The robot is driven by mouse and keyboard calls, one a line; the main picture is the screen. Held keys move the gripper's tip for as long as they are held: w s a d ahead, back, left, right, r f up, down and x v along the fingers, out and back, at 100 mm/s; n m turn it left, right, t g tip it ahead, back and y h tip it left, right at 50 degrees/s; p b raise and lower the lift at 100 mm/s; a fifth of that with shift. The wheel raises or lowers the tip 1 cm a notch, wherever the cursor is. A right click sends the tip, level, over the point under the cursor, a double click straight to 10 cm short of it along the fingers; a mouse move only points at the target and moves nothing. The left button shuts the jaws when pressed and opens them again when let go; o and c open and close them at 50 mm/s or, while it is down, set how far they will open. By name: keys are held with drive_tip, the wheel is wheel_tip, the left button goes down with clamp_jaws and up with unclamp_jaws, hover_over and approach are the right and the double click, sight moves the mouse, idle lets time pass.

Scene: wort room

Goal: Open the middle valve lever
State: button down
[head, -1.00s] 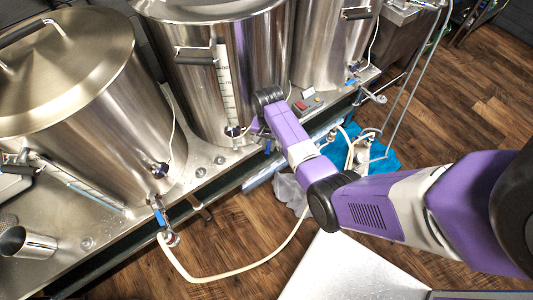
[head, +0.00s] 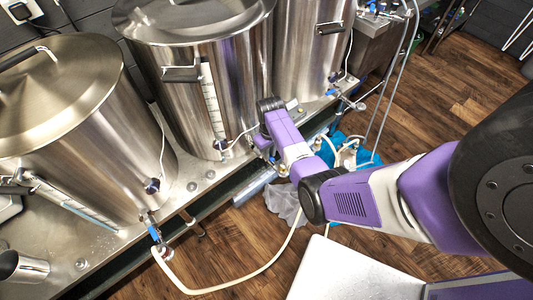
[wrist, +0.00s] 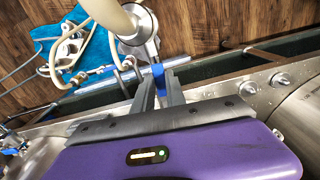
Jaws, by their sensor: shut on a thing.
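The middle kettle (head: 205,100) is a tall steel vessel with a lid and a sight gauge, standing on the steel bench in the head view. Its valve is mostly hidden by my arm there. In the wrist view the blue valve lever (wrist: 158,76) sits between the two fingers of my gripper (wrist: 159,88), which is shut on it. A steel fitting with a pale hose (wrist: 138,28) is just beyond the fingertips. In the head view my gripper (head: 266,146) is at the bench's front edge, low to the right of the middle kettle, partly hidden.
The left kettle (head: 75,130) has its own blue-handled valve (head: 154,234) with a pale hose (head: 210,289) looping over the floor. The right kettle (head: 312,50) stands behind my arm. A blue cloth or mat (wrist: 94,45) with hoses and fittings lies beyond the bench. Wood floor is open at right.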

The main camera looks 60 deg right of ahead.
drive_tip(key=shift+s+d+n, duration=0.1)
drive_tip(key=shift+d+n, duration=0.1)
drive_tip(key=shift+n, duration=0.2)
drive_tip(key=c, duration=1.4)
unclamp_jaws()
drive_tip(key=shift+o, duration=0.2)
drive_tip(key=shift+r, duration=3.9)
